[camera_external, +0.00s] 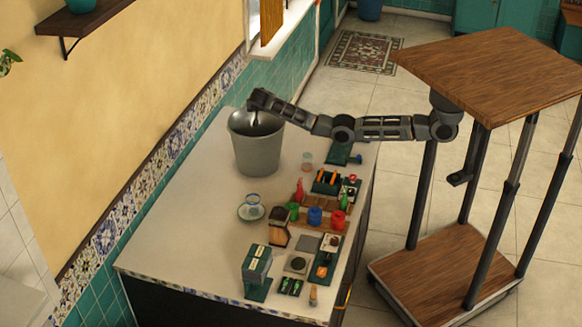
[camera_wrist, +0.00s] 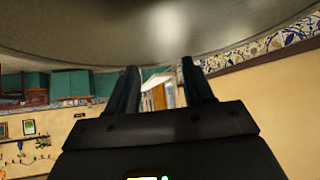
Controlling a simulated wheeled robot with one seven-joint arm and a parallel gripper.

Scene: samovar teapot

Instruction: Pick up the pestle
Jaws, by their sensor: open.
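I cannot make out a pestle for certain in either view; among the small items on the counter (camera_external: 200,222) none is clear enough to name as one. My gripper (camera_external: 255,117) is at the mouth of the large grey bucket (camera_external: 257,155), near its far left rim, with my arm reaching in from the right. In the wrist view my gripper (camera_wrist: 161,82) has its two dark fingers apart, with nothing between them. A curved grey surface fills the top of that view; I cannot tell what it is. The bucket's inside is mostly hidden.
A saucer with a glass (camera_external: 251,209) stands in front of the bucket. Red (camera_external: 338,220), blue (camera_external: 314,216) and green cups (camera_external: 293,211) crowd the counter's right side, with a teal machine (camera_external: 257,268) nearer the front. The counter's left part is clear.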

